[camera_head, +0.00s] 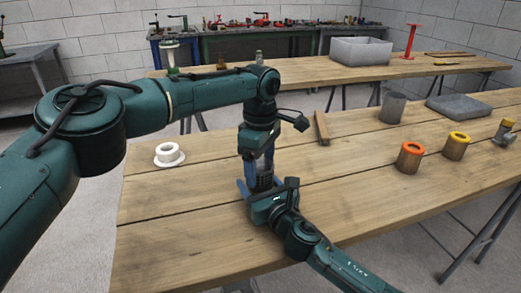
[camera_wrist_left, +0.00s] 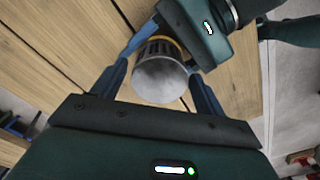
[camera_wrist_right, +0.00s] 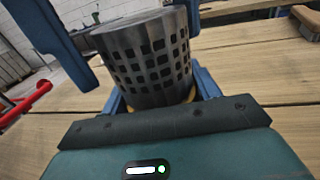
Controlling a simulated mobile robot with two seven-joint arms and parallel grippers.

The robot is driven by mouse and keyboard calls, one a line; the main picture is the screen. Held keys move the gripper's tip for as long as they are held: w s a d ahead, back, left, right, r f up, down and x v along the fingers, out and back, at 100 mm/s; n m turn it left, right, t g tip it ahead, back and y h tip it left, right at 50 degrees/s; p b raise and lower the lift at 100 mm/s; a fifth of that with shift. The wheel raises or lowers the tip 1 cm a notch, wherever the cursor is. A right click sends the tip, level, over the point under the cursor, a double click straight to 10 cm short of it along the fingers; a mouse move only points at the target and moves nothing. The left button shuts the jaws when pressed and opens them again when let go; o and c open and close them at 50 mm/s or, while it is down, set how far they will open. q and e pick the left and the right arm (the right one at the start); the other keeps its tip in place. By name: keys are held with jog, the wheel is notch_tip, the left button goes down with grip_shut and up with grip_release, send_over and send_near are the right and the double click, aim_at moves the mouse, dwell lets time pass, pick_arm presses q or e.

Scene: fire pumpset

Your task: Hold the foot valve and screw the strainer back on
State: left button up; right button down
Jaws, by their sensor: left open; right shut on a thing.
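The strainer (camera_head: 264,181) is a dark grey perforated cylinder with a flat closed end, standing upright above the table. A brass-coloured ring (camera_wrist_right: 191,97) shows at its lower end; the foot valve is otherwise mostly hidden. My right gripper (camera_wrist_right: 155,100) is shut around the lower part, at or just below that ring. My left gripper (camera_head: 258,168) points down from above. In the left wrist view its open fingers (camera_wrist_left: 160,88) stand on either side of the strainer (camera_wrist_left: 161,78). Whether they touch it is unclear.
A white roll (camera_head: 169,154) lies on the bench at left. A wooden bar (camera_head: 321,128), grey cylinder (camera_head: 393,108), orange-topped cylinder (camera_head: 410,158), yellow-topped cylinder (camera_head: 456,146) and grey slab (camera_head: 459,106) are at right. The bench's front left is clear. A grey bin (camera_head: 361,50) stands on the rear bench.

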pick_arm(q)
jog(key=shift+f, duration=1.25)
jog(key=shift+c, duration=0.3)
jog(key=c, duration=0.9)
jog(key=o, duration=1.1)
jog(key=shift+c, duration=0.2)
jog(key=shift+r, duration=2.3)
jog(key=shift+o, duration=0.5)
